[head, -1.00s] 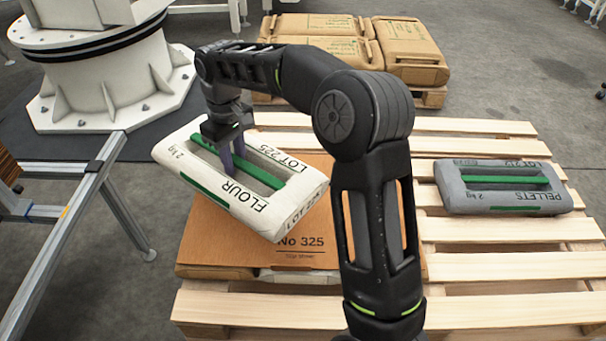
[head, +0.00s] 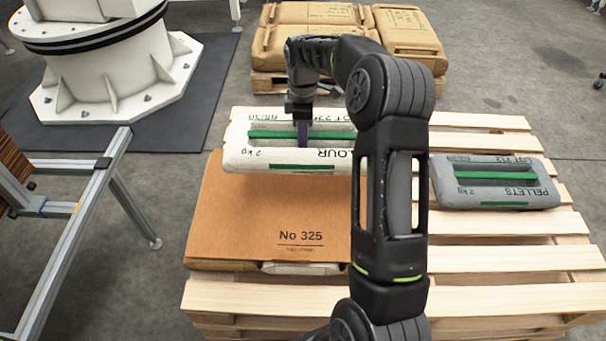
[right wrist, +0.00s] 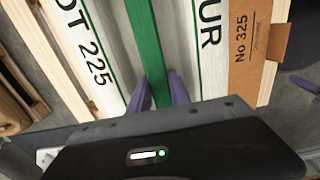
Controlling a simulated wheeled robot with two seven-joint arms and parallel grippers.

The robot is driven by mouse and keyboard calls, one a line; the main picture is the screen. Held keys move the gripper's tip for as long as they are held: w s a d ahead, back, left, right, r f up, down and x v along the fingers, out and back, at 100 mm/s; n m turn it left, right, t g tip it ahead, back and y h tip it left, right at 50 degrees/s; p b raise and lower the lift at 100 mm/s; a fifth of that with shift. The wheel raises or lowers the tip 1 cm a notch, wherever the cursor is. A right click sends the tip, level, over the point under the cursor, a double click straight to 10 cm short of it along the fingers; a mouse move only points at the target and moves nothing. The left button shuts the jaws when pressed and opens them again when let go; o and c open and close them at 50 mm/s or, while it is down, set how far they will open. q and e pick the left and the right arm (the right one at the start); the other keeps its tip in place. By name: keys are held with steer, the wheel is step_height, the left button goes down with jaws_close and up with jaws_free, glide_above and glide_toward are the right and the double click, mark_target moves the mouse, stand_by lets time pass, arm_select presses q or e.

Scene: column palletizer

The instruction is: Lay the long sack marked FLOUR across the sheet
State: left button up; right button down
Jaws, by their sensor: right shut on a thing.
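The white FLOUR sack (head: 240,157) with green stripes hangs over the far part of the brown sheet marked No 325 (head: 240,220), its long side running left to right. My right gripper (head: 303,135) is shut on the sack's green middle strip; in the right wrist view its purple fingers (right wrist: 160,92) stand either side of the green strip (right wrist: 146,45). The sack's right end is hidden behind my right arm. Whether its underside touches the sheet I cannot tell. The sheet lies on goods on the wooden pallet (head: 230,295). My left gripper is not in view.
A grey PELLETS sack (head: 495,190) lies on the pallet right of the sheet. Brown sacks (head: 310,40) sit on another pallet behind. A metal frame (head: 70,230) stands at left, and a white round machine base (head: 110,70) at back left.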

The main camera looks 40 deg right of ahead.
steer(key=shift+w+r, duration=0.1)
steer(key=shift+r, duration=0.1)
steer(key=shift+f+b, duration=0.45)
steer(key=shift+f, duration=2)
steer(key=shift+f+b, duration=0.45)
steer(key=shift+f, duration=2.1)
steer(key=c, duration=1.6)
jaws_free()
steer(key=shift+f, duration=0.25)
steer(key=o, duration=0.4)
steer(key=shift+r, duration=0.15)
